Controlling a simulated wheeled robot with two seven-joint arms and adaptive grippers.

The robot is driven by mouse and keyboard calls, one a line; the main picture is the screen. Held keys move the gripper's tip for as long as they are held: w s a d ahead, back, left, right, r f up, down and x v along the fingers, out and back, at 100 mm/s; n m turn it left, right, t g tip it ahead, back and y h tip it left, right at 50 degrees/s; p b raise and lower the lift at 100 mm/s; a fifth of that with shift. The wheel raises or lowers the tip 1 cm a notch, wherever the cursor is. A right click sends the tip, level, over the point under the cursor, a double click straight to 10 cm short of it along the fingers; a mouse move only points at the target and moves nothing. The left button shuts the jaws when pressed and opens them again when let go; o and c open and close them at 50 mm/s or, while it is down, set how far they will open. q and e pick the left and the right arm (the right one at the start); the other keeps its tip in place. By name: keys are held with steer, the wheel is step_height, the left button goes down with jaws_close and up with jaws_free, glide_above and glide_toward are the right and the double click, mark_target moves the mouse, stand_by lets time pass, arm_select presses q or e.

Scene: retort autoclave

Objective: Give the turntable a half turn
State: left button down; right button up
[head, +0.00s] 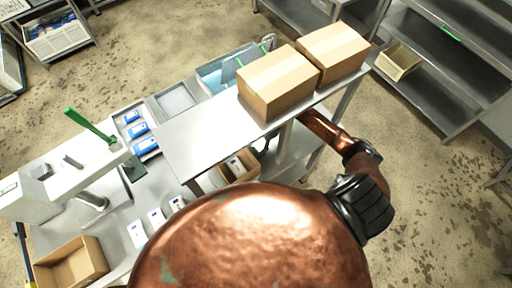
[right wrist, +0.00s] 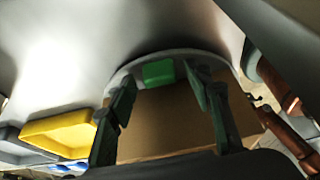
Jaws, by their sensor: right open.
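The turntable shows in the right wrist view as a curved grey rim (right wrist: 125,69) with a green block (right wrist: 158,72) at its far side. A brown cardboard surface (right wrist: 165,118) fills the space inside the rim. My right gripper (right wrist: 160,78) is open, its two dark fingers apart and pointing towards the green block, with the cardboard seen between them. I cannot tell whether a finger touches anything. In the head view my right arm goes under the raised shelf, which hides most of the turntable. My left gripper is not in view.
The raised shelf (head: 200,135) carries two closed cartons (head: 278,82). An open carton (head: 240,167) shows below it. Blue packs (head: 138,131), white packs (head: 156,217) and an empty carton (head: 72,264) are on the left. A yellow bin (right wrist: 62,132) is left of the gripper.

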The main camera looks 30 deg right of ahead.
steer(key=shift+f, duration=0.3)
steer(key=shift+c, duration=0.4)
jaws_close()
